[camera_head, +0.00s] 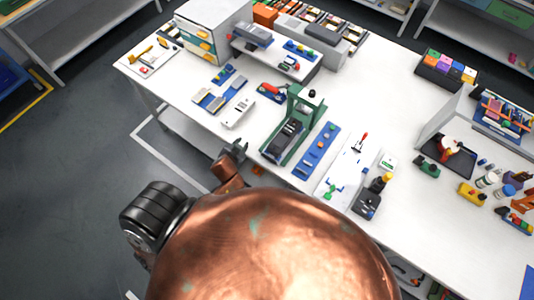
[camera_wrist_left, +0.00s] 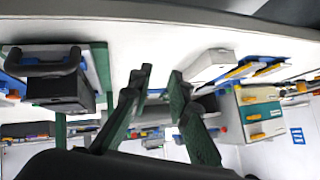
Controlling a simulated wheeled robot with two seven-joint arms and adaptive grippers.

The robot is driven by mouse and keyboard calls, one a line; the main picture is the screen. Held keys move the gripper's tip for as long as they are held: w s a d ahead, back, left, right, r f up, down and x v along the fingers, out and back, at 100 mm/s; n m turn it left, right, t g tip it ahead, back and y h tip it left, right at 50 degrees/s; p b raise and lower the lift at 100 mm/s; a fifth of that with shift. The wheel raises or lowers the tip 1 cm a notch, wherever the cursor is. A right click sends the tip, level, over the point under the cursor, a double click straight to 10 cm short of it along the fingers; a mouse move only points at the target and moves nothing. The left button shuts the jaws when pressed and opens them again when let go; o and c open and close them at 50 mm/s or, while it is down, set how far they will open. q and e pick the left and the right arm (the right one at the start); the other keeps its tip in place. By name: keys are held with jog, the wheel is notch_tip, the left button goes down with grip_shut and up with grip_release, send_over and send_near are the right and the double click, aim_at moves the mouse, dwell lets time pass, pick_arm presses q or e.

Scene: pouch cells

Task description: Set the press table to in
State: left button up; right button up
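The press is a green frame (camera_head: 300,115) standing on the white bench, with a post and cross-piece at its back right. Its dark press table (camera_head: 285,137) lies on the green base and extends from the frame toward the bench's front edge. In the left wrist view a black block with a dark handle (camera_wrist_left: 60,88), apparently the press table's front, shows at the left beside green frame parts. My left gripper (camera_head: 237,150) is at the bench's front edge, left of the press and apart from it. In the wrist view its two green-black fingers (camera_wrist_left: 160,76) are spread with nothing between them. My right gripper is out of view.
A blue strip with small parts (camera_head: 317,150) and a white board (camera_head: 345,170) lie right of the press. A white box (camera_head: 237,112) and a blue-grey fixture (camera_head: 222,95) lie to its left. A copper-coloured part of me covers the bottom middle.

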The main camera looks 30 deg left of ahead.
pick_arm(q)
jog(key=w+d+r+m+t+h+p, duration=0.1)
jog(key=w+d+r+m+t, duration=0.15)
jog(key=w+r, duration=0.45)
jog(key=w+d+r+m+t+h, duration=0.1)
jog(key=w+d+r+t, duration=0.15)
jog(key=r, duration=0.85)
jog(key=w+d+r+m+t+h+p, duration=0.2)
jog(key=d+r+m+h, duration=0.55)
jog(key=d+r, duration=0.35)
jog(key=s+d+f+m+g+h, duration=0.1)
jog(key=d+f+m+g+h, duration=0.15)
jog(key=d, duration=0.35)
jog(key=m+g+y, duration=0.4)
jog(key=g, duration=0.8)
send_near(269, 159)
jog(key=p+x, duration=0.1)
jog(key=x, duration=0.6)
jog(key=shift+w+d+f, duration=0.15)
jog(key=shift+d+f, duration=0.05)
jog(key=shift+f, duration=0.15)
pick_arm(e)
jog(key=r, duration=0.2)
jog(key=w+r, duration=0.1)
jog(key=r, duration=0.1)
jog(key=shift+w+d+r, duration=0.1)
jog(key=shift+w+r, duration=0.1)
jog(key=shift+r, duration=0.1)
